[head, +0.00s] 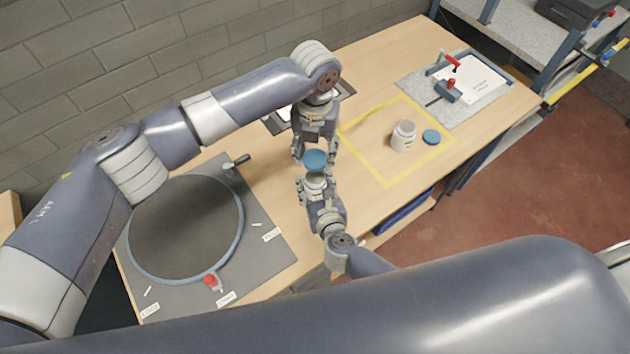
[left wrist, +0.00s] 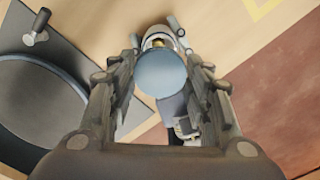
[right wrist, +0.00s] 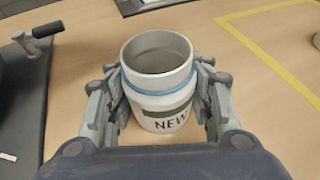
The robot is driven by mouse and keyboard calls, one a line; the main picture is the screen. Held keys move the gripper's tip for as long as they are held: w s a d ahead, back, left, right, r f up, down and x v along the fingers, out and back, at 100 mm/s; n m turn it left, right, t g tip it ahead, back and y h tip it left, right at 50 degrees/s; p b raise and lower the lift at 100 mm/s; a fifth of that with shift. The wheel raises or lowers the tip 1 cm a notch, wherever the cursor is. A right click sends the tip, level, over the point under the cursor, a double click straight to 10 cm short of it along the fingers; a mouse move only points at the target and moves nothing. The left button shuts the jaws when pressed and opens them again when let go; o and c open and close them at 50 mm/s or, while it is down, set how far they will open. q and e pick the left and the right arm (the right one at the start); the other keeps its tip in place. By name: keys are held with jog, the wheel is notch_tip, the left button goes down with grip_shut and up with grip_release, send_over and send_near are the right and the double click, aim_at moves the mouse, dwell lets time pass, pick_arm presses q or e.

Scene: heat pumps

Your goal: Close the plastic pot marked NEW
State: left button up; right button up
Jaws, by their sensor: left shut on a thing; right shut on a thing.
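The white plastic pot marked NEW (right wrist: 163,104) is upright in my right gripper (right wrist: 158,95), its fingers closed on both sides. Its mouth is open and looks empty, with a blue ring below the rim. In the head view the right gripper (head: 318,190) holds the pot (head: 316,180) near the table's middle. My left gripper (head: 315,152) comes down from behind, shut on a blue lid (head: 315,160). The lid also shows between the fingers in the left wrist view (left wrist: 162,72). It is apart from the pot and does not show in the right wrist view.
Another white pot (head: 403,136) and a blue lid (head: 431,137) stand inside a yellow taped square (head: 386,184). A large round dark plate (head: 188,228) with a handle lies at left. A brick wall runs behind the table.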

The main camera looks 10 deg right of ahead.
pick_arm(q)
jog(key=shift+f, duration=2.4)
jog(key=shift+f, duration=0.9)
jog(key=shift+f, duration=0.55)
jog(key=m, duration=0.6)
jog(key=shift+m, duration=0.3)
jog(key=o, duration=0.7)
jog(key=shift+o, duration=0.2)
